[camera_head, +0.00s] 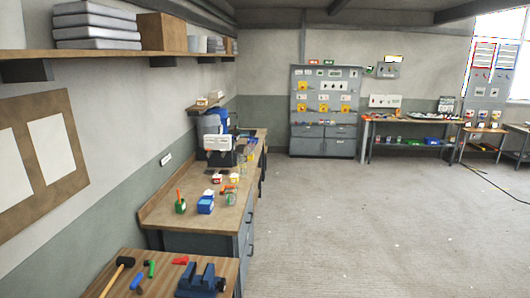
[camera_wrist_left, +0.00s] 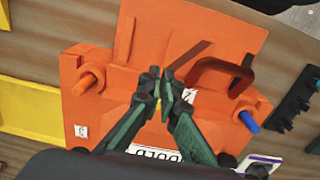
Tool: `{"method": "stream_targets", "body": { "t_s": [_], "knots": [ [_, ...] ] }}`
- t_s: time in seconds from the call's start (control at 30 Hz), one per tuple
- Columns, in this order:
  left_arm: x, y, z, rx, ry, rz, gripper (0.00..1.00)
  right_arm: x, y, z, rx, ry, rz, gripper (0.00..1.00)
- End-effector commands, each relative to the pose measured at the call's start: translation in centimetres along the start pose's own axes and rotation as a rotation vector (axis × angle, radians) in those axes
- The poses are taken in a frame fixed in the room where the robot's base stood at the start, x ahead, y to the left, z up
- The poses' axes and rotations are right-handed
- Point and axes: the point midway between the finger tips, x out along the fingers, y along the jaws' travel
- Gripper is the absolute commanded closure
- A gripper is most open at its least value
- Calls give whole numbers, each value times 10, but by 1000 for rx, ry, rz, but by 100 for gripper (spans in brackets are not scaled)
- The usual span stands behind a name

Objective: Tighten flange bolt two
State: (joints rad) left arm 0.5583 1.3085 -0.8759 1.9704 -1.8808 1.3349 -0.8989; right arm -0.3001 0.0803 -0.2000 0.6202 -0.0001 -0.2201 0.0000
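In the left wrist view, an orange mould (camera_wrist_left: 195,35) with a flange lies on a wooden surface. A brown-orange bolt or pin (camera_wrist_left: 87,83) sits in the lug at its left. A blue-ended bolt or pin (camera_wrist_left: 249,122) sticks out of the lug at its right. I cannot tell which is bolt two. My left gripper (camera_wrist_left: 161,84) is over the middle of the mould, its dark green fingertips almost together. A small yellowish sliver shows between them, and I cannot tell what it is. No wrench is clearly visible. My right gripper is in neither view.
A dark orange curved handle (camera_wrist_left: 228,75) rises beside the right lug. A yellow block (camera_wrist_left: 30,110) lies left of the mould, and a black toothed piece (camera_wrist_left: 293,100) lies right.

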Motion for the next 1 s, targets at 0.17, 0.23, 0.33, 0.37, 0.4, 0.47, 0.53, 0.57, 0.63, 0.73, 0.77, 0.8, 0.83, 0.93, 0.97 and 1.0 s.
{"method": "stream_targets", "body": {
  "t_s": [0.17, 0.23, 0.33, 0.37, 0.4, 0.47, 0.53, 0.57, 0.63, 0.73, 0.77, 0.8, 0.83, 0.93, 0.97, 1.0],
  "knots": [
    [1, -2, -6, -6, 14, -6, 100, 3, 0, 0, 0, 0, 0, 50],
    [2, -2, -5, -5, 14, -6, 100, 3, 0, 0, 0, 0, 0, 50],
    [2, -2, -2, -4, 13, -5, 100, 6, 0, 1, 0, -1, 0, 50],
    [2, -2, -1, -4, 12, -5, 100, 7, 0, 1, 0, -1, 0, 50],
    [2, -2, 0, -4, 12, -4, 100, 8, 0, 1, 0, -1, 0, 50],
    [2, -2, 2, -4, 11, -5, 100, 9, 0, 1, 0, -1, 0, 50],
    [0, -2, 4, -4, 10, -4, 100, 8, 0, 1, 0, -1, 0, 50],
    [-1, -2, 4, -4, 9, -4, 100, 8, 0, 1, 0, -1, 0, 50],
    [-6, -1, 5, -2, 8, -3, 100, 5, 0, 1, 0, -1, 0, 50],
    [-16, 0, 6, -1, 6, -1, 100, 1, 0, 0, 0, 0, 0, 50],
    [-20, 0, 6, -1, 5, -1, 100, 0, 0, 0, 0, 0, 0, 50],
    [-25, 0, 6, -1, 5, 0, 100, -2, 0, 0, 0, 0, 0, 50],
    [-28, 0, 6, -1, 5, 0, 100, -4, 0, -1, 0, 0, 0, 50],
    [-40, 0, 6, -2, 4, 0, 100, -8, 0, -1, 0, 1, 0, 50],
    [-43, -1, 6, -2, 4, 0, 100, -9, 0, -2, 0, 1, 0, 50],
    [-48, -1, 6, -2, 4, -1, 100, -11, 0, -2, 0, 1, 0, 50]
  ]
}}
